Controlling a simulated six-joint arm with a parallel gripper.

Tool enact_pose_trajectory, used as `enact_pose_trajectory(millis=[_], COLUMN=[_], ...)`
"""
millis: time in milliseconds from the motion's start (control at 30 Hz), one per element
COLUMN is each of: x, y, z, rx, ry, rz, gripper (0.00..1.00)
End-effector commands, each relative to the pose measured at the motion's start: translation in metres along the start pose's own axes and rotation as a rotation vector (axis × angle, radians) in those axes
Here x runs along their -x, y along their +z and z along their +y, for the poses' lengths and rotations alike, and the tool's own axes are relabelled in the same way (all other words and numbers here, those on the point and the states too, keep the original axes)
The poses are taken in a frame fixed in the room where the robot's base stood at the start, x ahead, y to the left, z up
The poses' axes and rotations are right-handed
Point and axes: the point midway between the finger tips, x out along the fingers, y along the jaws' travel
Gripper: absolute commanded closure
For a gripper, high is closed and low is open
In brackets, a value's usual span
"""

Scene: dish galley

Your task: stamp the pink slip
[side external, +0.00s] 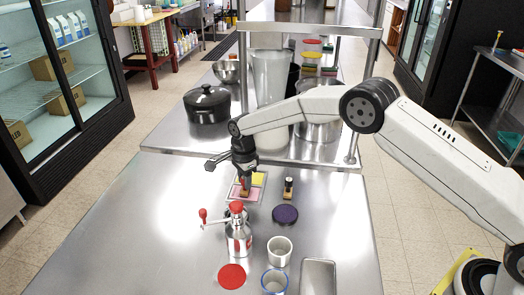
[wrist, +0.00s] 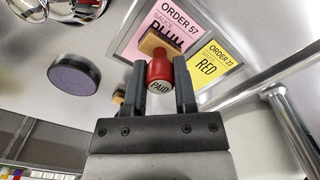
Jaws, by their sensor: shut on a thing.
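My gripper (side external: 244,182) is shut on a stamp with a red handle marked PAID (wrist: 159,76) and a wooden block (wrist: 154,43). The handle sits between the two fingers in the wrist view. The block is over the pink slip (wrist: 163,22), which reads ORDER 57, SAUCE, and a large word partly covered by the block. In the side view the stamp hides part of the pink slip (side external: 236,194). I cannot tell whether the block touches the paper. A yellow slip (wrist: 212,65), reading ORDER 23 and RED, lies beside it.
A dark purple ink pad (side external: 285,214) and a second, dark-handled stamp (side external: 288,187) stand right of the slips. A metal dispenser with a red top (side external: 238,232), a red disc (side external: 231,276), cups (side external: 279,250) and a metal tray (side external: 318,275) are nearer.

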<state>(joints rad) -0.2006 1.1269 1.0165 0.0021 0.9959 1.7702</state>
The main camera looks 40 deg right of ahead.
Motion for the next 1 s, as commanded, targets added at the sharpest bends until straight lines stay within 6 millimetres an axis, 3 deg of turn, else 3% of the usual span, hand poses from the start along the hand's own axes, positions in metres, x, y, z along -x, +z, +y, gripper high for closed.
enact_pose_trajectory(millis=[467, 1000], x=[0.001, 0.032], y=[0.000, 0.000], z=[0.001, 0.000], rx=[0.000, 0.000], ry=[0.003, 0.001], rz=[0.001, 0.000], gripper=[1.00, 1.00])
